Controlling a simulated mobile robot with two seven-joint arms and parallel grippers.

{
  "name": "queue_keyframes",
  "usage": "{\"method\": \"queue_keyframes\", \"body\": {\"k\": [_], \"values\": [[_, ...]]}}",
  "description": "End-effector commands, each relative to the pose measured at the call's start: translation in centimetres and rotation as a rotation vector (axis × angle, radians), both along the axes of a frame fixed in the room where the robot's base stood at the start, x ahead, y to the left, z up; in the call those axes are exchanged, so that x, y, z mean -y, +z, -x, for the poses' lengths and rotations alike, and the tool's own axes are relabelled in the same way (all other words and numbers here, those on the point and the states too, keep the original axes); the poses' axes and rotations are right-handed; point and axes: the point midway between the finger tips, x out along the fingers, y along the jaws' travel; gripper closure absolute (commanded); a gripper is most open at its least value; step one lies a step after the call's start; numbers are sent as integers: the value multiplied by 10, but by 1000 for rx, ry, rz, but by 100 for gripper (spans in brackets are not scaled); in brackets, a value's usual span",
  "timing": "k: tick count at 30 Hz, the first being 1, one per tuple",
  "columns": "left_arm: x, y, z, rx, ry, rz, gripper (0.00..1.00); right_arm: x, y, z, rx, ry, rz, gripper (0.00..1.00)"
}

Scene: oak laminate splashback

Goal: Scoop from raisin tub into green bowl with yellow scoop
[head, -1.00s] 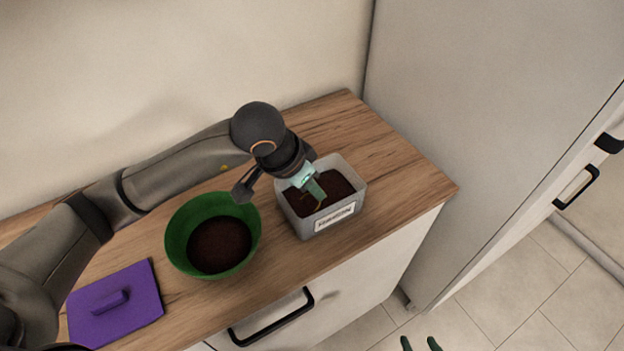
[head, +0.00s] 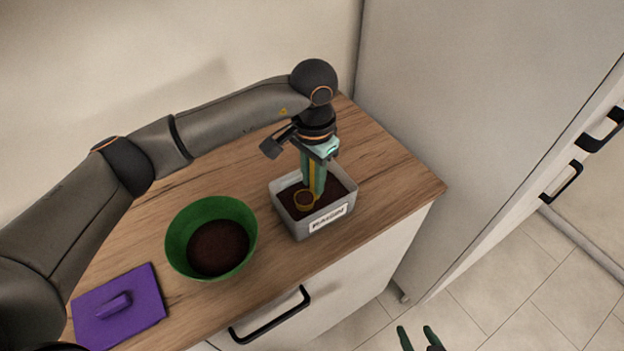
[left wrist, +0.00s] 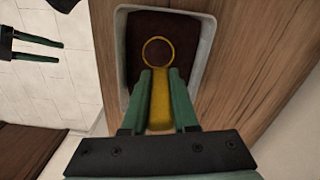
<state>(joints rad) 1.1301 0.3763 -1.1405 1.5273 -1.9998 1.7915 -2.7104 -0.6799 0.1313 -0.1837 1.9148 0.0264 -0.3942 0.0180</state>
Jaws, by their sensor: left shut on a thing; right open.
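The raisin tub (head: 316,222) is a grey-white box with a label, holding dark brown contents, at the right of the counter. My left gripper (head: 313,190) points down into the tub, shut on the handle of the yellow scoop (head: 304,199). The scoop's round cup is at the contents and looks filled with brown. In the left wrist view the scoop's ring (left wrist: 158,52) lies over the dark contents inside the tub. The green bowl (head: 188,222) stands left of the tub with brown contents in it. My right gripper (head: 419,338) is open and empty at the bottom edge.
A purple lid (head: 140,318) with a handle lies on the wooden counter (head: 395,185) left of the bowl. A wall is behind. A tall white cabinet (head: 450,110) stands to the right. The counter right of the tub is clear.

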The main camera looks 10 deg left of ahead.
Motion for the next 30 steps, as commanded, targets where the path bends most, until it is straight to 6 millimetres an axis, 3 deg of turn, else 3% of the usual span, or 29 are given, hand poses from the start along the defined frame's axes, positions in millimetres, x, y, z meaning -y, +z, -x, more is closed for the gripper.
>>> {"method": "queue_keyframes", "body": {"k": [30], "values": [[5,52,-7,3,0,1,100,0,16,0,0,1,-1,40]]}}
